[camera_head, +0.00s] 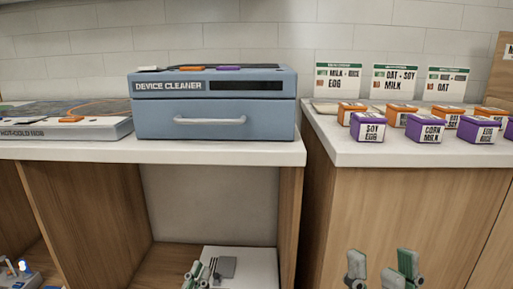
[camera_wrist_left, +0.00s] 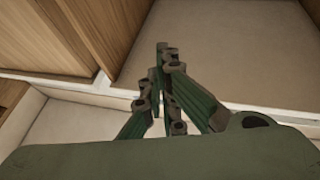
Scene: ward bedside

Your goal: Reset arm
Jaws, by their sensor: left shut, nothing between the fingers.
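My left gripper (camera_head: 199,272) shows at the bottom of the head view, low in front of the open shelf space under the counter. In the left wrist view its green-grey fingers (camera_wrist_left: 164,55) meet at the tips, with nothing between them. My right gripper (camera_head: 381,266) is at the bottom right of the head view, in front of the wooden cabinet. Its two fingertips stand apart with a gap between them, and I see nothing held there. The lower parts of both grippers are cut off by the frame.
A blue device cleaner (camera_head: 215,117) stands on the white counter (camera_head: 160,151). A hot-cold hub (camera_head: 70,132) lies left of it. Purple and orange labelled boxes (camera_head: 424,129) stand on the right counter, before signs (camera_head: 393,80). A white surface (camera_head: 262,264) lies in the lower shelf near my left gripper.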

